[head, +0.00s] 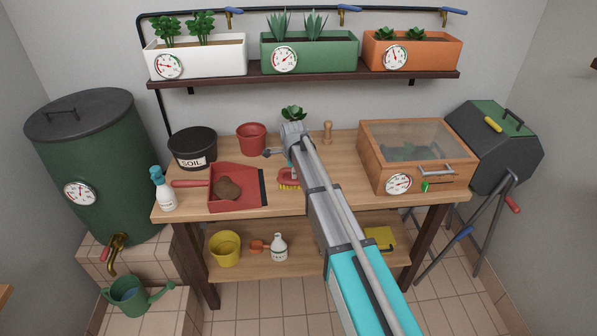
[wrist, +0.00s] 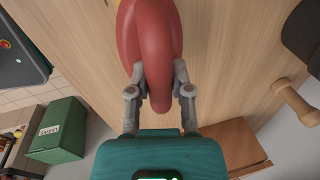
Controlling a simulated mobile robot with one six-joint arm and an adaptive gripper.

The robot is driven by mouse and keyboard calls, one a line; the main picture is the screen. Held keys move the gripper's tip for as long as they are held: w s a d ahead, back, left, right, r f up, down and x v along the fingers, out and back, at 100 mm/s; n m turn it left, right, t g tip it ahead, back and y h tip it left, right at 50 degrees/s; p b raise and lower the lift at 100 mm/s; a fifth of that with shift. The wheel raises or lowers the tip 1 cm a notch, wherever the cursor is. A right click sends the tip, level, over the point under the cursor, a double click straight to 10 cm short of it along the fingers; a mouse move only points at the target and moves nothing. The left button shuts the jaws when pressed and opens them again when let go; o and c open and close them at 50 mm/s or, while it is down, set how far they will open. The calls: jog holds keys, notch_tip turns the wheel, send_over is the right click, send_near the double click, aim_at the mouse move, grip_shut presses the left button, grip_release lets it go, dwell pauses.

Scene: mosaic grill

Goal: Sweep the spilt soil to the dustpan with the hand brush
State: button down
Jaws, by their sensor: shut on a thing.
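The hand brush (head: 289,177) is red with yellow bristles and stands over the bench, just right of the dustpan. My gripper (wrist: 160,75) is shut on the brush's red handle (wrist: 153,35) in the wrist view. In the head view my arm hides most of the gripper and part of the brush. The red dustpan (head: 250,203) lies on the left of the bench, its dark lip facing right towards the brush. A brown heap of soil (head: 227,188) lies in the dustpan. I see no soil on the bare wood beside it.
A black soil pot (head: 193,147), red pot (head: 251,138) and spray bottle (head: 163,190) stand around the dustpan. A wooden box with a clear lid (head: 415,150) takes the bench's right. A wooden dibber (head: 326,132) stands at the back. A planter shelf (head: 300,78) hangs above.

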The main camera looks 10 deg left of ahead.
aim_at(280, 177)
jog(key=shift+s+a, duration=0.15)
jog(key=shift+a, duration=0.6)
jog(key=shift+a, duration=0.1)
jog(key=shift+s+a+f, duration=0.1)
jog(key=shift+s+a, duration=0.1)
jog(key=shift+a, duration=0.6)
jog(key=shift+s+a, duration=0.2)
jog(key=shift+a, duration=0.6)
jog(key=shift+a, duration=0.15)
jog(key=shift+s+a, duration=0.15)
jog(key=shift+a, duration=0.65)
jog(key=shift+s+a, duration=0.1)
jog(key=shift+a, duration=0.7)
notch_tip(280, 177, up, 6)
jog(key=p, duration=0.6)
